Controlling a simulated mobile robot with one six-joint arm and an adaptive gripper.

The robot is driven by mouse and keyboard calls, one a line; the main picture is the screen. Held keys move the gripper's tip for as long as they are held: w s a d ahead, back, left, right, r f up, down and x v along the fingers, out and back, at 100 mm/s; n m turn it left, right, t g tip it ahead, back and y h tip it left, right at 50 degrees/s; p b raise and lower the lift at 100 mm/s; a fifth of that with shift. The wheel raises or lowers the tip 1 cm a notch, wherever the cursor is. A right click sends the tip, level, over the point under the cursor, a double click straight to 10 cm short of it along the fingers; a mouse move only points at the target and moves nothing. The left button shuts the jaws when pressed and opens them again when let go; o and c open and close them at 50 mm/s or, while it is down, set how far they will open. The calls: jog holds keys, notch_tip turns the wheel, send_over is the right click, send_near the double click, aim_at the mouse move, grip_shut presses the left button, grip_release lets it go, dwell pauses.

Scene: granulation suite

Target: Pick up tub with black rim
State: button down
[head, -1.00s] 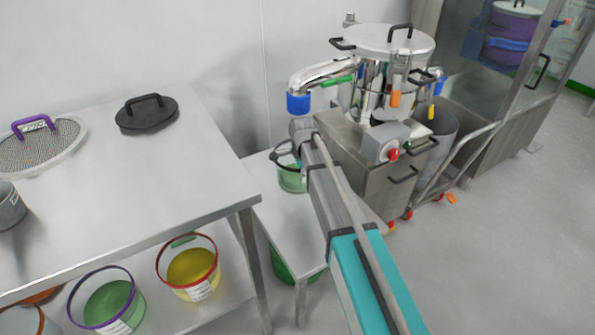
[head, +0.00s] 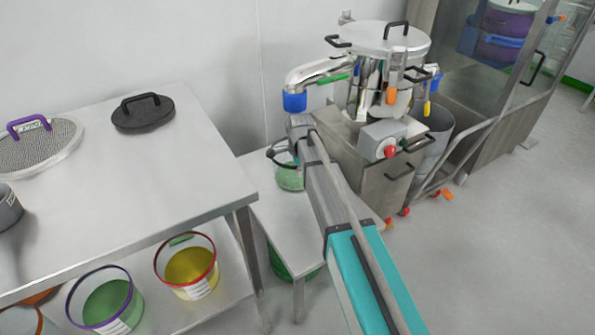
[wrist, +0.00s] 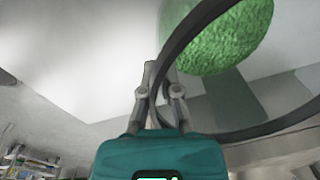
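The tub with black rim (head: 289,178) is clear-walled with green granules inside. In the head view it is at the low bench, partly hidden by my arm; I cannot tell whether its base touches the bench. My gripper (wrist: 158,70) is at the left part of this rim. Its fingers are close together and look shut on the rim, though the tips are partly hidden. In the head view the fingers are mostly hidden behind my arm.
The low bench (head: 278,222) stands between the steel table (head: 140,165) and the steel machine (head: 365,165). Tubs with purple (head: 105,300) and red (head: 188,265) rims are on the table's lower shelf.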

jog(key=shift+r+p, duration=1.2)
jog(key=shift+r, duration=0.15)
jog(key=s+d+r+p, duration=0.7)
jog(key=s+r+p, duration=0.3)
jog(key=s, duration=0.2)
jog(key=shift+d, duration=0.15)
jog(key=shift+s, duration=0.1)
